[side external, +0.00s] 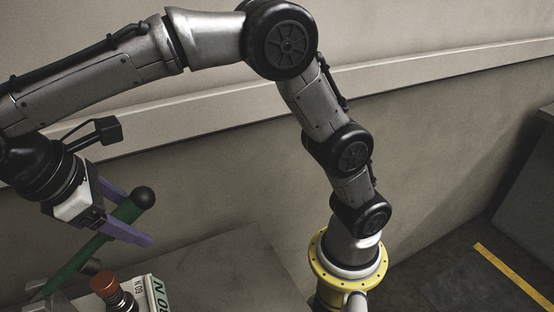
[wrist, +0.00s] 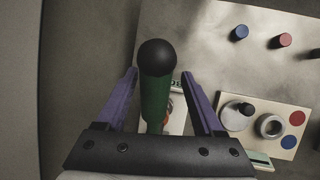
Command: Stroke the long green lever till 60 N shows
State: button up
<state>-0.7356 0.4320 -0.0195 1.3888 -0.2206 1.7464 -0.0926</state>
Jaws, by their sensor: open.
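The long green lever (side external: 85,250) leans up to the right in the side view, with a black ball knob (side external: 143,197) at its top. In the wrist view the green lever (wrist: 155,100) stands between the two purple fingers, below its black ball (wrist: 157,57). My gripper (side external: 137,222) is open, with a finger on either side of the lever. In the wrist view, gaps show between lever and fingers. A white block (side external: 139,288) marked 60 N and a pale green readout (side external: 160,296) sit at the lower edge. The readout's digits are partly cut off, ending in "0 N".
An orange-topped post (side external: 104,286) stands close beside the lever. In the wrist view, a cream board (wrist: 262,112) at right carries round fittings and red and blue discs. Blue (wrist: 240,32) and red (wrist: 285,40) pegs stand beyond it on the bare tabletop (wrist: 200,40).

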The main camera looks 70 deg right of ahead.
notch_tip(320, 180, down, 8)
jog(key=s+d+f+t+y, duration=0.1)
jog(key=s+d+t+y, duration=0.1)
jog(key=t+y, duration=0.15)
jog(key=v, duration=1.4)
jog(key=s+d+r+m+t+y, duration=0.1)
jog(key=s+d+m, duration=0.15)
jog(key=d, duration=0.65)
jog(key=s+d+r+m+t, duration=0.15)
jog(key=d+m, duration=0.25)
jog(key=d, duration=0.5)
jog(key=s+d+f+m+t, duration=0.1)
jog(key=s+d+f+m, duration=0.2)
jog(key=s+f, duration=0.4)
jog(key=shift+s+d+f+y, duration=0.25)
jog(key=shift+d+f+y, duration=0.1)
jog(key=shift+d+f, duration=0.45)
jog(key=shift+a+f, duration=0.1)
jog(key=shift+a, duration=0.05)
